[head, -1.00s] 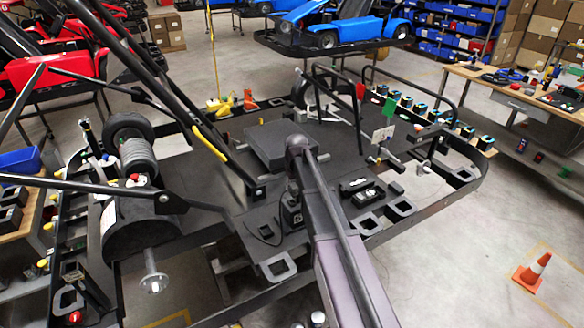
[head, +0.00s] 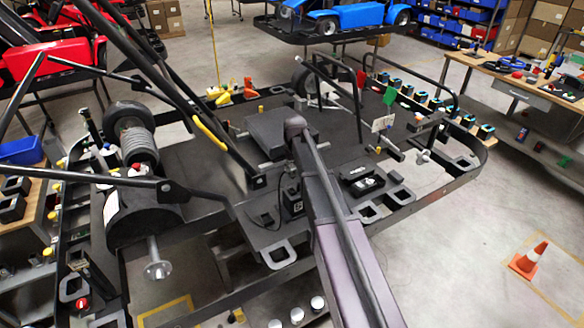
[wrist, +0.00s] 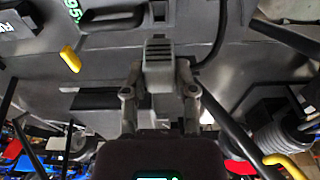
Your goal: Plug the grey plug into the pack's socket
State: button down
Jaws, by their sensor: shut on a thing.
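In the wrist view my gripper (wrist: 159,68) is shut on the grey plug (wrist: 158,52), a ribbed block between the two fingers. A dark cable curves at the plug's right. Beyond the plug is a dark grey surface with a recessed slot (wrist: 115,15) and green lit digits (wrist: 72,10), which may be the pack. I cannot pick out the socket clearly or tell whether the plug touches it. In the head view my own arm covers the middle, and my gripper and the plug cannot be made out. A black unit (head: 364,180) with white markings lies right of my arm.
The black kart deck (head: 210,165) has raised bars around it. A black roll bar with a yellow sleeve (head: 210,132) slants across, left of my arm. An orange cone (head: 528,259) stands on open floor at the right. A workbench (head: 515,85) is at the back right.

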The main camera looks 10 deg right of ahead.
aim_at(293, 178)
jog(key=shift+f+b, duration=2.5)
jog(key=shift+f, duration=0.15)
jog(key=shift+f+b, duration=1.35)
jog(key=shift+c, duration=1.7)
grip_release()
jog(key=shift+d, duration=0.1)
jog(key=shift+r+p, duration=0.3)
notch_tip(293, 178, up, 8)
jog(key=p, duration=0.8)
jog(key=s+f+m+b, duration=0.1)
jog(key=s+f+b, duration=0.2)
jog(key=s, duration=1.1)
jog(key=s+f+m+g+b, duration=0.1)
jog(key=s+f+b, duration=0.3)
jog(key=s, duration=1.1)
jog(key=shift+f+m, duration=0.15)
jog(key=shift+m, duration=0.65)
